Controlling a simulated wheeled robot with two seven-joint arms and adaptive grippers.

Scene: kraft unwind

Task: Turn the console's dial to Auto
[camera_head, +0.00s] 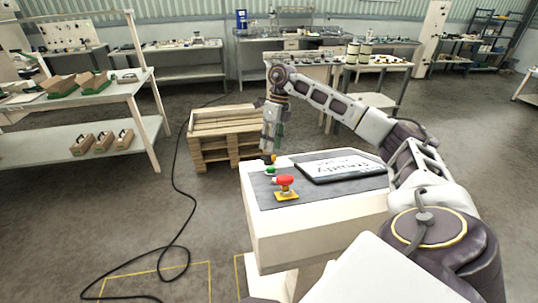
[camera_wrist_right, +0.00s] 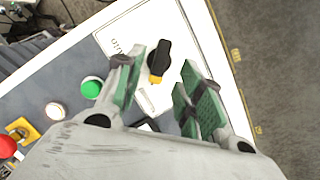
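The console (camera_head: 310,215) is a white box with a grey top panel. Its dial (camera_wrist_right: 159,58) is a black knob with a yellow end, on a white label plate (camera_wrist_right: 198,32) in the right wrist view. The black grip slants slightly and the yellow end points toward the wrist. In the head view the right gripper (camera_head: 271,143) points down at the console's far left corner. My left gripper is not in view.
A green button (camera_wrist_right: 92,88), a pale button (camera_wrist_right: 55,110) and a red mushroom button (camera_head: 285,181) on a yellow base sit in line beside the dial. A dark-framed display (camera_head: 341,167) lies on the panel. Wooden pallets (camera_head: 225,125) stand behind; a black cable (camera_head: 178,185) crosses the floor.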

